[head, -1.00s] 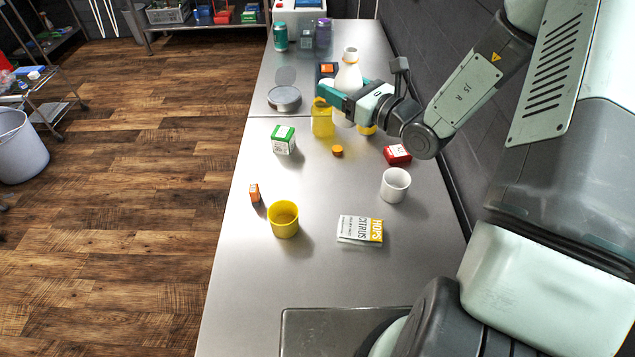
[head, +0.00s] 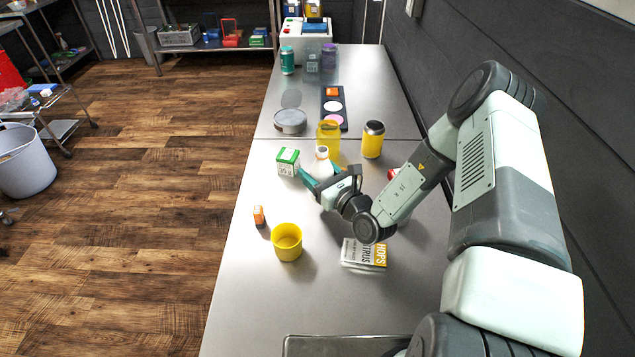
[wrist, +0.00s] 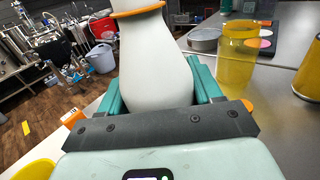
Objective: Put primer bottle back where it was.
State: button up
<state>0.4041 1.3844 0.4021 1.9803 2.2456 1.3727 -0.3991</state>
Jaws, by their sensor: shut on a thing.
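The primer bottle appears to be the white bottle (head: 321,163) with an orange ring at its neck, in the middle of the steel bench in the head view. It fills the centre of the wrist view (wrist: 155,55). My gripper (head: 319,177) is shut on its body, with one teal finger on each side. The bottle looks about upright. Its base is hidden, so I cannot tell whether it touches the bench. Farther back lies a dark tray (head: 343,124) with an orange block, a white disc and a pink disc.
A green-white box (head: 288,162) stands close left of the bottle. A yellow clear jar (head: 329,138) and a yellow can (head: 372,140) stand behind. A yellow cup (head: 287,242), small orange box (head: 259,215) and hops packet (head: 363,254) lie nearer. The bench's left front is bare.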

jog(key=shift+f, duration=1.7)
jog(key=shift+f, duration=0.1)
jog(key=o, duration=1.2)
jog(key=v, duration=1.2)
